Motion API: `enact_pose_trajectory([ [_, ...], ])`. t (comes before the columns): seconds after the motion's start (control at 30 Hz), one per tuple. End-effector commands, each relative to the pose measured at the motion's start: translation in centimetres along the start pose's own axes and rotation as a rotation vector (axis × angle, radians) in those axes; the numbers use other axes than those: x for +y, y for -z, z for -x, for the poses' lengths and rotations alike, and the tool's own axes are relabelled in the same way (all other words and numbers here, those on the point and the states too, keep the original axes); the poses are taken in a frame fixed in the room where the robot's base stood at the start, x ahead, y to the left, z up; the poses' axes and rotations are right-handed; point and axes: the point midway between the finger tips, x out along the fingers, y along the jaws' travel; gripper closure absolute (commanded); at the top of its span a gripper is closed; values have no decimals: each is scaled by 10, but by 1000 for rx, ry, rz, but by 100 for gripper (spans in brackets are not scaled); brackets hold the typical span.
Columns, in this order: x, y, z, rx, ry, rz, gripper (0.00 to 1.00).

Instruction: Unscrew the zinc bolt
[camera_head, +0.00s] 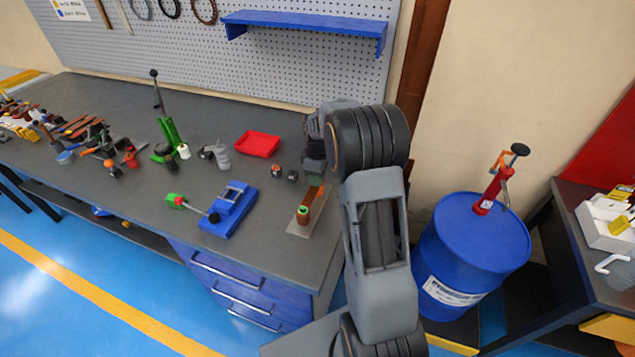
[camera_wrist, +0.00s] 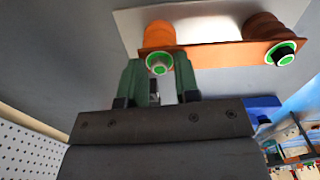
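The zinc bolt (camera_wrist: 159,65) is a small silver head in a green ring, on the near face of an orange-brown copper bar (camera_wrist: 215,54). In the wrist view it sits at the upper middle, between the tips of my gripper's two green fingers (camera_wrist: 159,72). The fingers are apart with a gap between them; I cannot tell whether they touch the bolt's sides. A black bolt (camera_wrist: 281,54) in another green ring is at the bar's right end. In the head view my gripper (camera_head: 315,178) is over the far end of the bar (camera_head: 313,197), hiding that end.
The bar stands on a light plate (camera_head: 302,228) near the bench's right end. A blue tool (camera_head: 230,210), a red tray (camera_head: 257,144) and two small blocks (camera_head: 284,173) are nearby. A blue drum (camera_head: 470,245) stands right of the bench.

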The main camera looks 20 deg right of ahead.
Motion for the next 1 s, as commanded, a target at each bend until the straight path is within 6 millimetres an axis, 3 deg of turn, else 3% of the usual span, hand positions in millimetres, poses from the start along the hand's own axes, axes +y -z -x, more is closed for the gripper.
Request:
enact_pose_trajectory([
  [0.37,0,0,0,0,0,-39,70],
  [0.7,0,0,0,0,0,-435,70],
  [1.0,0,0,0,0,0,-529,70],
])
